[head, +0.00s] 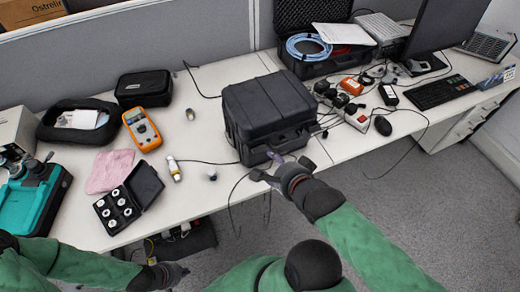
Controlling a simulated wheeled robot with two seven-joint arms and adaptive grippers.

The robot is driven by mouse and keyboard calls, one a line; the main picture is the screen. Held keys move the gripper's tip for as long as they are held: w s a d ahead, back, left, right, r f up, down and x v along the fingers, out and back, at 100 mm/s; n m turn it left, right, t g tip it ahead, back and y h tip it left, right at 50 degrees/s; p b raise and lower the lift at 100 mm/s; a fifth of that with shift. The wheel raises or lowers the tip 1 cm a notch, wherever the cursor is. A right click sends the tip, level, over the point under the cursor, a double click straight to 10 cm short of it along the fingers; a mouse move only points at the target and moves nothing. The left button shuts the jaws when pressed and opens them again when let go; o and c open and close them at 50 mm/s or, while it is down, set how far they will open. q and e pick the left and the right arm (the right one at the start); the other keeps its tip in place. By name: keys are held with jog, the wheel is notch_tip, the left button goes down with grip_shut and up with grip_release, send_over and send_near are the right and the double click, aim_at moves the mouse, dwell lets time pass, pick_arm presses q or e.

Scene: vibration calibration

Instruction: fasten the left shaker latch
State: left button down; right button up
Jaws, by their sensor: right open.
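The shaker appears to be the black box-shaped case (262,100) standing shut near the front edge of the table, right of the middle. Its front side faces me. The latches on that side are dark on dark, so I cannot tell whether the left one is open or fastened. My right gripper (264,166) is open and empty, just in front of the lower front of the case. I cannot tell whether it touches the case. My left gripper (180,273) is low at the bottom left, below the table's front edge, away from the case; its jaw state is unclear.
Left of the case are a yellow multimeter (142,129), a black pouch (144,88) and an open box of small parts (128,198). An open black case with blue cable (306,46) stands behind. Power strips (345,112) and cables lie right. A cable hangs over the front edge.

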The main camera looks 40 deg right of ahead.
jog(key=shift+d+r, duration=0.1)
jog(key=p, duration=0.6)
send_near(260, 152)
jog(key=shift+a+x, duration=0.2)
jog(key=shift+x, duration=1.25)
jog(key=shift+d+x, duration=0.2)
jog(key=shift+x, duration=2.6)
jog(key=shift+s, duration=0.1)
jog(key=c, duration=1)
